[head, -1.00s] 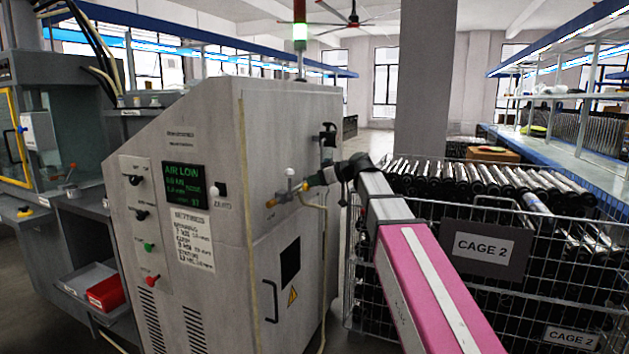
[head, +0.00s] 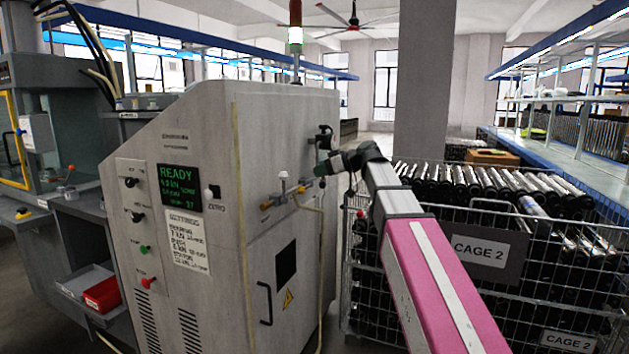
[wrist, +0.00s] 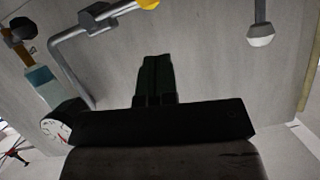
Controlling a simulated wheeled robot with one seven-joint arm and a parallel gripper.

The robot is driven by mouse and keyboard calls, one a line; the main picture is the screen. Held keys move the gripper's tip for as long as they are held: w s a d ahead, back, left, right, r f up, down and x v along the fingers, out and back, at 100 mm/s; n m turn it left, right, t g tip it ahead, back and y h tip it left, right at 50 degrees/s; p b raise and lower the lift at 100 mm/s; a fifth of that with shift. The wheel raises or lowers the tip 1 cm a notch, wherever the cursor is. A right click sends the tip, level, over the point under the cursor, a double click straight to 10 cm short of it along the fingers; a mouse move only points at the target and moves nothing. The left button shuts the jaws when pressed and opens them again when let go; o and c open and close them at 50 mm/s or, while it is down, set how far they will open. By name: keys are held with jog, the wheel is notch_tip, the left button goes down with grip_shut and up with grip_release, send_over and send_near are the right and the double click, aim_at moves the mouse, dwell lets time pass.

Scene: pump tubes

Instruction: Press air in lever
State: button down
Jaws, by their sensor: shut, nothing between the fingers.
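The air in lever (head: 283,176), a short stem with a white knob, stands on the front of the grey machine (head: 225,130) between yellow fittings (head: 265,206). In the wrist view its knob (wrist: 260,36) shows at the upper right, clear of my fingers. My gripper (head: 318,170) is just right of the lever in the head view, apart from it. In the wrist view my dark gripper fingers (wrist: 156,62) are together and empty. The machine's screen (head: 180,187) reads READY in green.
A gauge (wrist: 56,128), a clear-blue cylinder (wrist: 41,80) and a grey pipe (wrist: 70,60) lie left of my fingers. A yellow hose (head: 321,240) hangs down the machine. A wire cage (head: 445,300) of tubes stands close on the right, beneath my arm.

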jog(key=v, duration=0.7)
jog(key=shift+s+r, duration=0.1)
jog(key=shift+s, duration=0.05)
jog(key=s+d+f+m+h, duration=0.2)
jog(key=f+m, duration=0.1)
jog(key=f, duration=0.8)
jog(key=s+d+f+m+g+h, duration=0.1)
jog(key=d+f+m+h, duration=0.15)
jog(key=f, duration=0.75)
jog(key=s+d+f+m+h, duration=0.2)
jog(key=d+f, duration=0.1)
jog(key=f, duration=0.8)
jog(key=s+d+f+m+g+h, duration=0.1)
jog(key=s+d+f, duration=0.4)
jog(key=f, duration=0.5)
jog(key=s+d+f+m+g+h, duration=0.2)
jog(key=s+d+f+m+h, duration=0.2)
jog(key=s+f, duration=0.5)
jog(key=shift+s+d+f+h, duration=0.45)
jog(key=shift+f+h, duration=0.3)
jog(key=shift+f, duration=0.2)
jog(key=shift+a, duration=0.1)
